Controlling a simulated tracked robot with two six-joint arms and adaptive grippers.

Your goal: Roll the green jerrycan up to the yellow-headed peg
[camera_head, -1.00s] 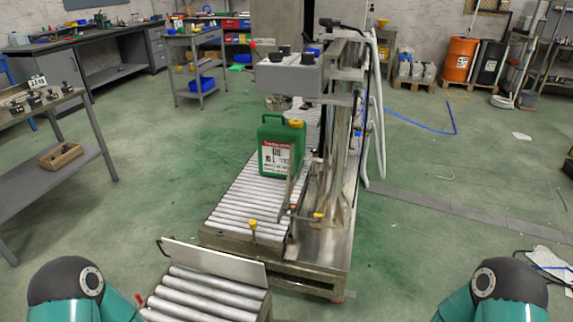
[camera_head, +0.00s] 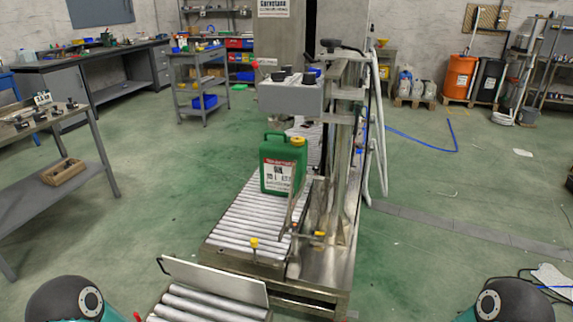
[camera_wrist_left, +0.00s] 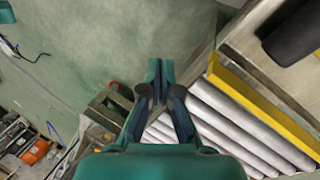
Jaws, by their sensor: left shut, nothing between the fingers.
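The green jerrycan (camera_head: 276,177) has a white and red label and a yellow cap. It stands upright on the roller conveyor (camera_head: 243,222), in front of the grey machine head. The yellow-headed peg (camera_head: 254,244) stands at the conveyor's near end, with several bare rollers between it and the jerrycan. My left gripper (camera_wrist_left: 158,72) shows only in the left wrist view; it is shut and empty, with rollers and a yellow rail to its right. Neither jerrycan nor peg can be made out in that view. My right gripper is out of view.
A white plate (camera_head: 213,279) stands tilted across the near roller section (camera_head: 205,305). A metal frame with a yellow-tipped lever (camera_head: 319,234) rises along the conveyor's right side. A grey bench (camera_head: 95,150) stands at the left. The green floor on both sides is mostly clear.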

